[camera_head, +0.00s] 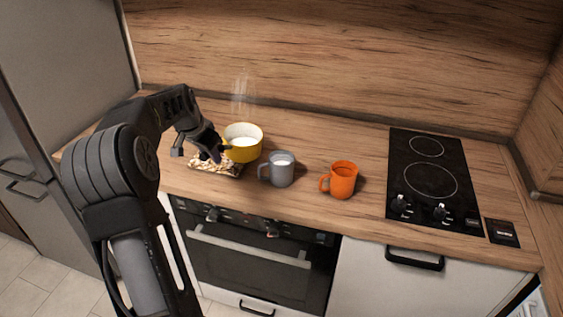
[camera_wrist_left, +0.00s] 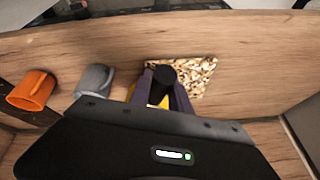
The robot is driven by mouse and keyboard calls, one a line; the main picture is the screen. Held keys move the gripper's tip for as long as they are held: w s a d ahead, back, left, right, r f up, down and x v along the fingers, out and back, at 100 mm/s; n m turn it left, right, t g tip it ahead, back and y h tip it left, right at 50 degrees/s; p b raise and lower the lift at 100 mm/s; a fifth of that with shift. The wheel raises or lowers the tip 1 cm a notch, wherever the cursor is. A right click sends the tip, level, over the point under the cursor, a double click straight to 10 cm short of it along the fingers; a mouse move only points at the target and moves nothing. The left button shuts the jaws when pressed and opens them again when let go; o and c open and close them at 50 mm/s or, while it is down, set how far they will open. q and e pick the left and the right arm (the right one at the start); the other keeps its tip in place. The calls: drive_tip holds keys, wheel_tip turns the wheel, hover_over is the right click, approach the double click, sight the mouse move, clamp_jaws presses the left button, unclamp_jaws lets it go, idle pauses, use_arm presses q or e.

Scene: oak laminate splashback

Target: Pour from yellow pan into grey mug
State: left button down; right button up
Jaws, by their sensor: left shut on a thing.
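The yellow pan (camera_head: 245,151) is left of centre on the head view, upright, with white content and steam above it. I cannot tell whether its base touches the counter. My left gripper (camera_head: 221,149) is at the pan's left side, shut on its dark handle. In the left wrist view the fingers (camera_wrist_left: 166,88) close around the black handle (camera_wrist_left: 163,76), and only a bit of yellow pan (camera_wrist_left: 156,98) shows. The grey mug (camera_head: 283,175) stands upright to the right of the pan, with something pale inside; it also shows in the wrist view (camera_wrist_left: 94,79). My right gripper is out of view.
An orange mug (camera_head: 342,182) stands right of the grey mug. A speckled trivet (camera_head: 228,172) lies under my left gripper, near the counter's front edge. A black hob (camera_head: 408,167) is further right. Bare counter lies between the orange mug and the hob, and behind the mugs.

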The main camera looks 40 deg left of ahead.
use_arm(q)
drive_tip(key=d+y+b, duration=0.1)
drive_tip(key=b, duration=0.2)
drive_tip(key=d+r+y+b, duration=0.1)
drive_tip(key=d+b, duration=0.1)
drive_tip(key=b, duration=0.2)
drive_tip(key=d+r+m+y+b, duration=0.1)
drive_tip(key=d+y+b, duration=0.1)
drive_tip(key=b, duration=0.2)
drive_tip(key=shift+w+r, duration=0.15)
drive_tip(key=shift+w, duration=0.1)
drive_tip(key=shift+w+d+r, duration=0.1)
drive_tip(key=shift+d, duration=0.2)
drive_tip(key=shift+d+r+y+b, duration=0.1)
drive_tip(key=shift+d+y+b, duration=0.05)
drive_tip(key=shift+y+b, duration=0.2)
drive_tip(key=shift+d+r+b, duration=0.2)
drive_tip(key=shift+r+b, duration=0.1)
drive_tip(key=shift+b, duration=0.1)
drive_tip(key=shift+d+r+y+b, duration=0.6)
drive_tip(key=shift+d+y+b, duration=0.05)
drive_tip(key=shift+d+b, duration=0.1)
idle(0.5)
drive_tip(key=shift+d+r+m+y+b, duration=0.25)
drive_tip(key=shift+d+m+y+b, duration=0.4)
drive_tip(key=shift+b, duration=0.95)
idle(0.9)
